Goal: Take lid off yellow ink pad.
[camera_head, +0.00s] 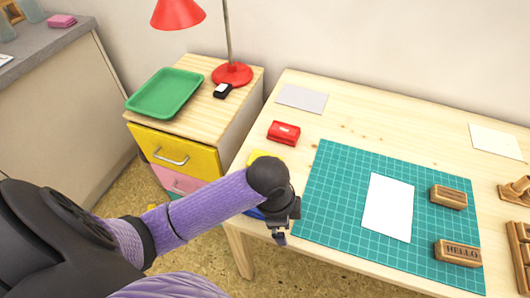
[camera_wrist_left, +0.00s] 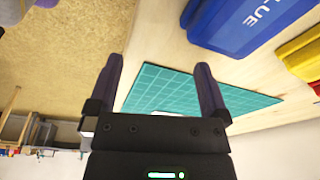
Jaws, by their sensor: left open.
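The yellow ink pad (camera_head: 258,156) sits at the left edge of the table in the head view, mostly hidden behind my left arm. In the left wrist view the yellow ink pad (camera_wrist_left: 298,58) is cut off by the right edge. I cannot tell how its lid sits. My left gripper (camera_head: 281,232) hangs near the table's left edge, in front of the yellow pad and apart from it. In the left wrist view its fingers (camera_wrist_left: 157,78) are spread with nothing between them.
A blue ink pad (camera_wrist_left: 240,25) lies close beside the yellow one. A red ink pad (camera_head: 284,133) lies behind. A green cutting mat (camera_head: 335,195) holds white paper (camera_head: 388,207) and wooden stamps (camera_head: 457,252). A drawer cabinet (camera_head: 180,158) stands to the left.

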